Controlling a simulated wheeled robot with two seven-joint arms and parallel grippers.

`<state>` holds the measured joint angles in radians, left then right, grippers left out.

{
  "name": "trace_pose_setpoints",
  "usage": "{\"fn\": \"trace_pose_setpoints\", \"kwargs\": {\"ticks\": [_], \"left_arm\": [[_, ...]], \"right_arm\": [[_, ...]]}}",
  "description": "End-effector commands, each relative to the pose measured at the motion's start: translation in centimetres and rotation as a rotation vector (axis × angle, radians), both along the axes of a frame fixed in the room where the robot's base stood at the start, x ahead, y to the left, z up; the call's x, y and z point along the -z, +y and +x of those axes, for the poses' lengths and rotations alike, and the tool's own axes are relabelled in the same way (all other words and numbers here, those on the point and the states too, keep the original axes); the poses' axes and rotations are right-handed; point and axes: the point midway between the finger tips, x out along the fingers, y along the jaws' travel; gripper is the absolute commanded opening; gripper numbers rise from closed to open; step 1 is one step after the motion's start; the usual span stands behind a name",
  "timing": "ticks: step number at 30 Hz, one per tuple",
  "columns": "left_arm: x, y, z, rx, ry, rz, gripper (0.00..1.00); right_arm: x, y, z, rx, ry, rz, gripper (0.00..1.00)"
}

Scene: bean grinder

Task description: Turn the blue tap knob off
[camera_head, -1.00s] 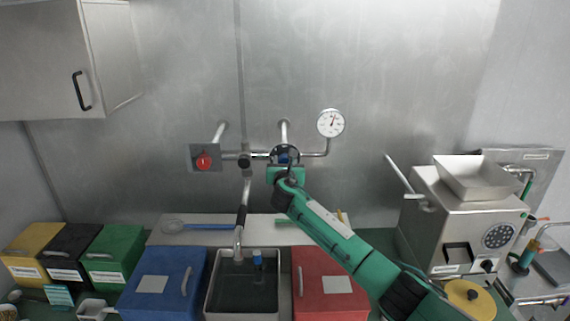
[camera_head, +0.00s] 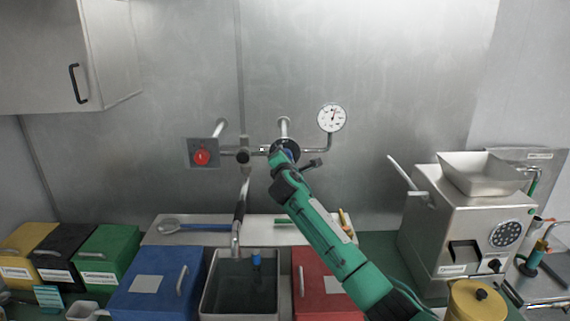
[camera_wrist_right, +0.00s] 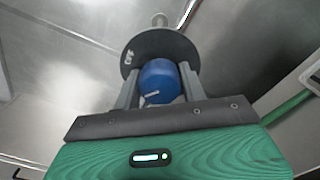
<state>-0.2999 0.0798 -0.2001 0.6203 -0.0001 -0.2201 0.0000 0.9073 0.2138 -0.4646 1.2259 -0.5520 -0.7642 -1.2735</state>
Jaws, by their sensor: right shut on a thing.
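The blue tap knob (camera_wrist_right: 159,80) shows in the right wrist view, in front of a dark round disc (camera_wrist_right: 150,46) marked "OFF" or similar, too small to read surely. My right gripper (camera_wrist_right: 160,84) has a finger on each side of the knob and is shut on it. In the head view my right gripper (camera_head: 282,156) is at the wall pipes and covers most of the knob; the dark disc (camera_head: 291,146) shows around it. My left gripper is not in view.
A red knob (camera_head: 202,157) on a grey plate is left on the pipe, and a pressure gauge (camera_head: 332,118) is to the right. Below are a faucet (camera_head: 238,225), a sink basin (camera_head: 214,284), a blue box (camera_head: 160,275) and a red box (camera_head: 308,285). A steel grinder (camera_head: 430,225) stands right.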

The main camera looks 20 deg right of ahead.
Motion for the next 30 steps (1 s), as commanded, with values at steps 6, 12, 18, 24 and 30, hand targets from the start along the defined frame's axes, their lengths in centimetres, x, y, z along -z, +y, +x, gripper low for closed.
{"fn": "trace_pose_setpoints", "kwargs": {"ticks": [6, 12, 18, 24, 30], "left_arm": [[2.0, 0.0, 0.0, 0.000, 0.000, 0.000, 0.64], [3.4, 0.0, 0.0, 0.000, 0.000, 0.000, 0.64], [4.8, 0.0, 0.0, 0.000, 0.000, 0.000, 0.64], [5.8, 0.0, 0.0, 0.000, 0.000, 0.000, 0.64], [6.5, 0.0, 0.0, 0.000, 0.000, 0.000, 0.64]], "right_arm": [[0.4, 0.0, 0.0, 0.000, -0.057, 0.200, 0.19], [0.4, 0.0, 0.0, 0.000, -0.110, 0.383, 0.19], [0.5, 0.0, 0.0, 0.001, -0.160, 0.559, 0.19], [0.5, 0.0, 0.0, 0.001, -0.201, 0.706, 0.19], [0.4, 0.0, 0.0, 0.001, -0.231, 0.811, 0.19]]}}
